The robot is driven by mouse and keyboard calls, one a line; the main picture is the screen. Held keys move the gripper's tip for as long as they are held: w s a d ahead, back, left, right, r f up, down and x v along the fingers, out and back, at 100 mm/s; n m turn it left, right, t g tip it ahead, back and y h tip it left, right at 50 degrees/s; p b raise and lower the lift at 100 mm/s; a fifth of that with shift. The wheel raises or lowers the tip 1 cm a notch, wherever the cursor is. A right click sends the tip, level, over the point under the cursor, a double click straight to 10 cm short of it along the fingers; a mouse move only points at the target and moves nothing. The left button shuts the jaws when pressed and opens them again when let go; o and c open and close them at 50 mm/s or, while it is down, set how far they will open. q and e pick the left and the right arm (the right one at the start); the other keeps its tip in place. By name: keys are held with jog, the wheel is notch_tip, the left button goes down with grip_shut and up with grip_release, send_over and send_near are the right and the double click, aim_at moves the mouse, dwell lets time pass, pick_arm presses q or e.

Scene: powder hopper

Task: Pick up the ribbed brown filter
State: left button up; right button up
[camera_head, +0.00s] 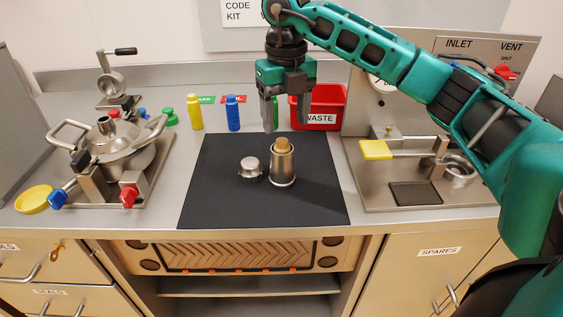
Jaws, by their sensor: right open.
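The brown filter (282,145) shows as a small tan-brown top sticking up from a steel cup (283,171). The cup stands upright on the black mat (215,205). The rest of the filter is hidden inside the cup, and its ribs are too small to make out. My right gripper (287,124) points down with its fingers apart and empty. In the picture it is just above and behind the filter, not visibly touching it. My left gripper is not in view.
A small steel cap (250,168) lies left of the cup. A red waste bin (330,103), yellow bottle (195,111) and blue bottle (233,113) stand behind the mat. A steel hopper assembly (112,150) is left; a steel fixture (432,175) is right. The mat's front is clear.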

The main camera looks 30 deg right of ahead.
aim_at(282, 139)
jog(key=shift+w+a+f, duration=0.1)
jog(key=shift+w+f, duration=0.1)
jog(key=shift+f, duration=1.35)
jog(key=shift+w+a+f, duration=0.1)
jog(key=shift+w+f, duration=0.1)
jog(key=shift+f, duration=1.3)
jog(key=shift+c, duration=0.4)
grip_shut()
